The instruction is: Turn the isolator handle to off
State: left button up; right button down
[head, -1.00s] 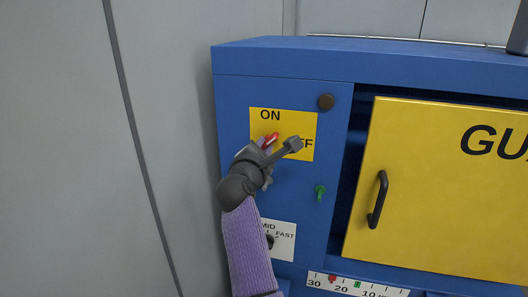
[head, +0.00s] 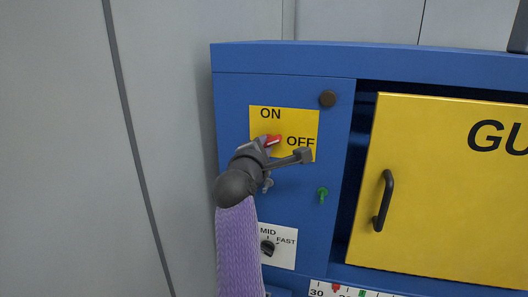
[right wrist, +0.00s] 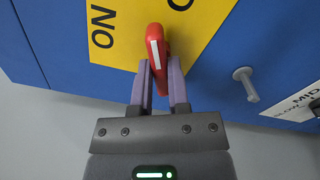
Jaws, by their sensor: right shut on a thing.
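The red isolator handle (head: 273,141) sits on a yellow plate (head: 306,125) marked ON at the top and OFF at the right. In the head view the handle slants up to the right, between the two words. My right gripper (head: 266,142) is at the handle and partly hides it. In the right wrist view the red handle (right wrist: 158,46), with a white stripe, stands between the two fingertips of my right gripper (right wrist: 161,72), which is shut on it. My left gripper is not in view.
A green knob (head: 322,194) and a black speed selector (head: 267,247) are below the plate on the blue panel (head: 300,225). A dark round button (head: 327,98) is above right. The yellow guard door (head: 430,190) with a black handle (head: 383,200) is to the right.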

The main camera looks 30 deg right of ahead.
jog(key=shift+f+m+b, duration=0.1)
jog(key=shift+m+b, duration=0.3)
jog(key=shift+m, duration=0.1)
jog(key=m+b, duration=0.4)
jog(key=shift+f+b, duration=0.15)
jog(key=shift+b, duration=0.25)
jog(key=shift+c, duration=2.4)
grip_release()
jog(key=shift+r, duration=0.2)
